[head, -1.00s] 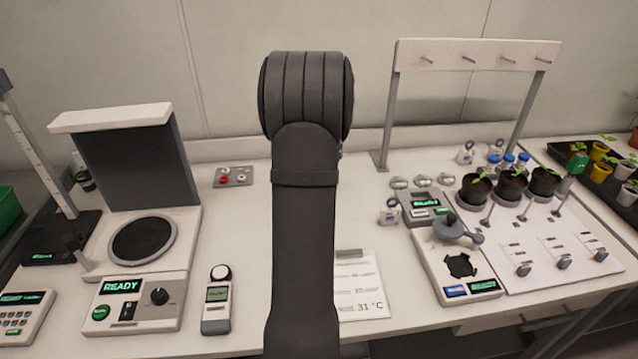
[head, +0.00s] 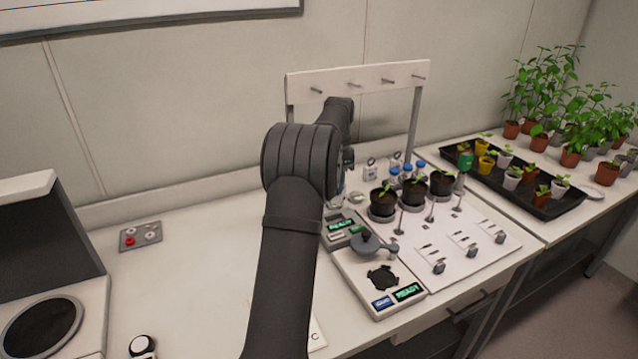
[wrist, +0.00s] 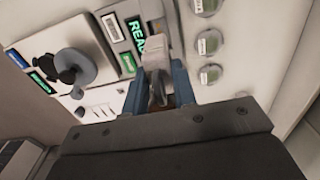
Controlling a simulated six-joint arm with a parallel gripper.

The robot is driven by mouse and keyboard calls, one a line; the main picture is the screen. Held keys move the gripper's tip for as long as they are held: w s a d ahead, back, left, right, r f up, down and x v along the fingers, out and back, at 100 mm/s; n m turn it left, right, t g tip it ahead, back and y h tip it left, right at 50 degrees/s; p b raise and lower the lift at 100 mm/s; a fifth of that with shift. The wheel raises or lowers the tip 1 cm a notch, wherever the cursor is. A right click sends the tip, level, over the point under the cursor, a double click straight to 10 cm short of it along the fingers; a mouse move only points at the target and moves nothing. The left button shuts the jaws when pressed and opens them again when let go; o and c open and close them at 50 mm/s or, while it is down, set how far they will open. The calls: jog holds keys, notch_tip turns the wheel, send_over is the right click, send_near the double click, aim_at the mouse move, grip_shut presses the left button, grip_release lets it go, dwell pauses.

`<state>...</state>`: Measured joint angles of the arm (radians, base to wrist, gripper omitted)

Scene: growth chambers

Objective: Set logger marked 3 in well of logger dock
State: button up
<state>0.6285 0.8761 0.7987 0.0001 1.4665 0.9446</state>
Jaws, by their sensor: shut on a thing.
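In the wrist view my gripper (wrist: 158,95) is shut on a pale, small object, which I take for the logger (wrist: 156,52). No marking 3 is readable on it. The held logger is beside a small grey unit with a green READY screen (wrist: 136,30), apparently the logger dock. In the head view this dock (head: 338,227) shows just right of my forearm. My forearm mostly hides the gripper and held logger there. I cannot tell whether the logger touches the dock, and its well is not clearly visible.
A white unit with a black recess (head: 382,278) and a grey swing arm (head: 368,243) adjoins the dock. Potted seedlings (head: 412,190) stand to its right. Round labelled lids (wrist: 209,43) lie right of the gripper in the wrist view.

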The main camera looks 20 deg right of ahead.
jog(key=shift+f, duration=2.8)
jog(key=shift+a+f, duration=0.1)
jog(key=shift+f, duration=0.1)
jog(key=shift+f, duration=1.4)
jog(key=o, duration=1.1)
notch_tip(320, 180, up, 17)
jog(key=shift+r, duration=0.2)
notch_tip(320, 180, down, 17)
jog(key=shift+f, duration=0.15)
